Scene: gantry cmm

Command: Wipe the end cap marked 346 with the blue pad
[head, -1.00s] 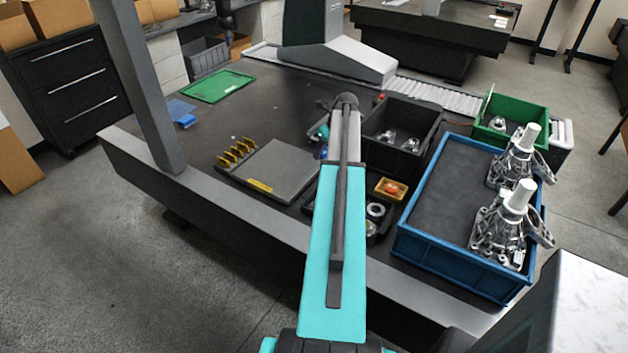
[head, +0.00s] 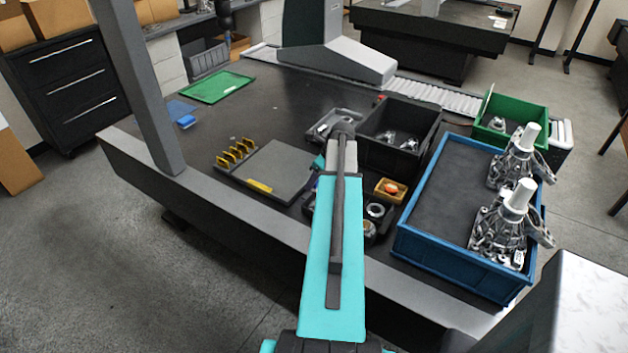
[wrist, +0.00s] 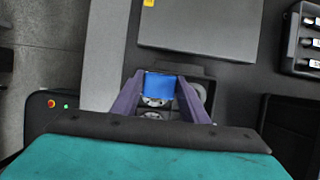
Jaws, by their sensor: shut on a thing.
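My gripper (wrist: 161,80) is shut on the blue pad (wrist: 160,87), which sits between its purple fingers in the wrist view. Beneath the pad is a dark parts tray (wrist: 205,78) with round metal parts. One part (wrist: 153,101) shows just below the pad's edge; I cannot tell whether they touch. Another round part (wrist: 199,92) lies to the right. No number 346 is legible, so I cannot tell which is the marked cap. In the head view my arm hides the pad and much of the tray; a pale ring (head: 375,210) shows there.
A small yellow tray (head: 390,190), a black bin (head: 385,150) and a blue crate (head: 430,240) with metal housings stand right. The table's left middle is mostly clear.

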